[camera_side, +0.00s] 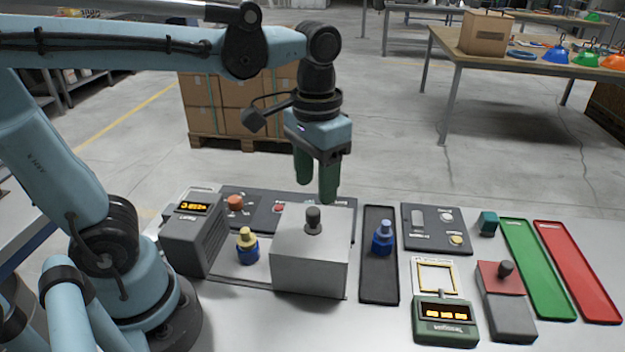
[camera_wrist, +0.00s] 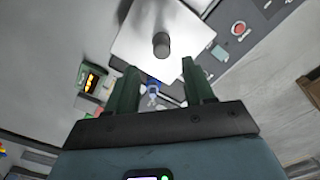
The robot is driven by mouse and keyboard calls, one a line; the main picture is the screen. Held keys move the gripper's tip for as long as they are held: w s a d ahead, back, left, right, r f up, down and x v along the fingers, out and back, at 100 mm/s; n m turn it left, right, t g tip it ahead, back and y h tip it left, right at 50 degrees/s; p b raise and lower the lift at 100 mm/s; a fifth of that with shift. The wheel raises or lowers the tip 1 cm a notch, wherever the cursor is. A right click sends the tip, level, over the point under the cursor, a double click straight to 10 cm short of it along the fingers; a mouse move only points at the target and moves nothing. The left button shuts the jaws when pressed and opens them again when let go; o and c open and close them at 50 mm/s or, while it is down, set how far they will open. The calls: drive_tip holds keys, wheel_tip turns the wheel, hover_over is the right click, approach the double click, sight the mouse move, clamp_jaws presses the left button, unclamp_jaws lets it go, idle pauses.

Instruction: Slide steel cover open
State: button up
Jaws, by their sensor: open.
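The steel cover (camera_side: 310,258) is a box-shaped grey metal hood with a dark round knob (camera_side: 313,220) on top. It stands on the panel in the middle of the table. In the wrist view the cover (camera_wrist: 140,42) and its knob (camera_wrist: 161,44) show beyond the fingers. My gripper (camera_side: 317,192) has green fingers pointing down. It is above and slightly behind the knob, apart from it, open and empty. The gripper (camera_wrist: 160,80) also shows in the wrist view with a wide gap between the fingers. What is under the cover is hidden.
Left of the cover stand a yellow-and-blue knob (camera_side: 247,246) and a grey display box (camera_side: 193,235). To the right are a blue knob (camera_side: 382,240) in a black tray (camera_side: 379,285), a green meter (camera_side: 444,320), a red-and-grey box (camera_side: 508,306), and green (camera_side: 538,270) and red (camera_side: 577,270) trays.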

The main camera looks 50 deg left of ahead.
sight(315, 210)
wheel_tip(315, 210, up, 7)
idle(0.3)
drive_tip(key=shift+f, duration=0.1)
drive_tip(key=shift+f, duration=0.1)
drive_tip(key=shift+f, duration=5.95)
